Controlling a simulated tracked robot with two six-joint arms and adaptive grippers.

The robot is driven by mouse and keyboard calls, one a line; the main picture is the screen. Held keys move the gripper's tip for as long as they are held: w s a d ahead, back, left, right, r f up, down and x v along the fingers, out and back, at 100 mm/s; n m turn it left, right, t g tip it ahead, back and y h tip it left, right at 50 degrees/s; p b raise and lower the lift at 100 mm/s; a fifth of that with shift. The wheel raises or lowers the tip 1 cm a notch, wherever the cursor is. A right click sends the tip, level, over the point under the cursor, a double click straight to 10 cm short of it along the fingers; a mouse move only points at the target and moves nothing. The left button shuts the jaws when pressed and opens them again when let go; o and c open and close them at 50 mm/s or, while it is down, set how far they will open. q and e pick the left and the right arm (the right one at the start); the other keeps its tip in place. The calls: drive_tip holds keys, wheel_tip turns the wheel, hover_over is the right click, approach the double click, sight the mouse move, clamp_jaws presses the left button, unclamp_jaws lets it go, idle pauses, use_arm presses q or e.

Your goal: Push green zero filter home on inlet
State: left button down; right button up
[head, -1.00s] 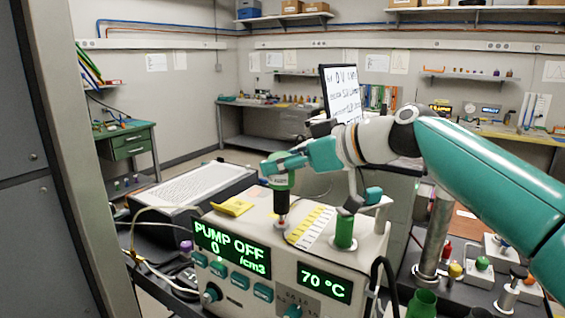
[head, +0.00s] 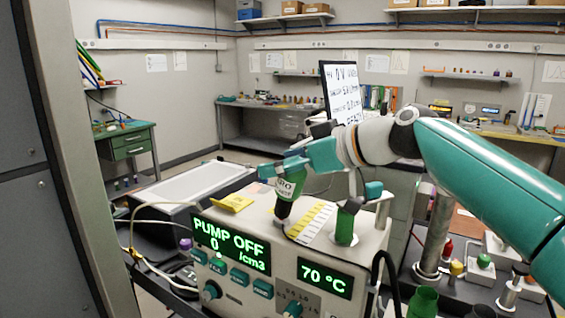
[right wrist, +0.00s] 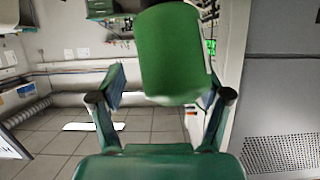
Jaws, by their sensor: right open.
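The green zero filter (head: 290,187), with a pale label and a dark lower end, stands on top of the cream instrument (head: 262,235). It leans, with its top to the right, and its lower end is over the inlet spot, which it hides. I cannot tell how far it is seated. My right gripper (head: 276,169) is at the filter's top. In the right wrist view, my gripper (right wrist: 163,88) has its fingers spread, with the green filter (right wrist: 172,48) between and beyond the tips. My left gripper is not in view.
Another green cylinder (head: 345,226) stands on the instrument to the right, beside a yellow and white strip (head: 312,222). A yellow note (head: 235,203) lies at the top left. A grey tray-like box (head: 190,188) is behind left. Small coloured-knob parts (head: 484,261) are at the right.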

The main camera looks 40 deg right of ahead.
drive_tip(key=shift+f, duration=0.1)
wheel_tip(320, 180, up, 10)
idle(0.6)
